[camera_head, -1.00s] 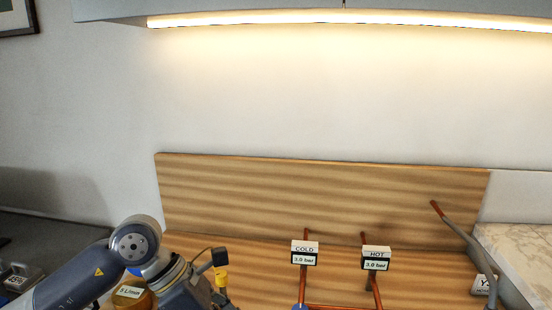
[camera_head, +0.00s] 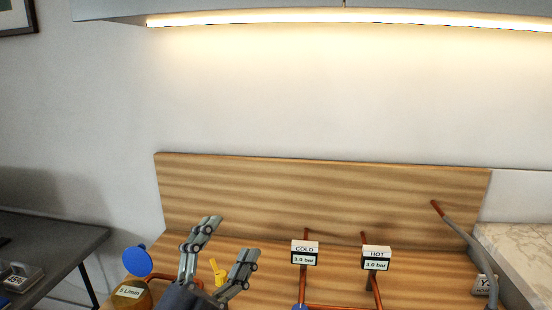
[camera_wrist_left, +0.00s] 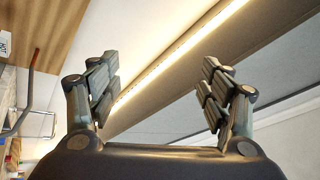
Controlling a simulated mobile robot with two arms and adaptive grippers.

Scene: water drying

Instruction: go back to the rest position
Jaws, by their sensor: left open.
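My left gripper (camera_head: 224,246) is at the lower left of the head view, in front of the wooden bench. Its two fingers point upward and are spread apart with nothing between them. In the left wrist view the same gripper (camera_wrist_left: 162,88) is open and empty, facing the lit strip under the cabinet and the ceiling. My right gripper is in neither view.
COLD (camera_head: 305,252) and HOT (camera_head: 376,258) gauges, both reading 3.0 bar, stand on copper pipes at the bench. A blue disc (camera_head: 137,261), a yellow container (camera_head: 131,295) and a yellow part (camera_head: 218,272) are near my left gripper. A dark table (camera_head: 60,232) is at left.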

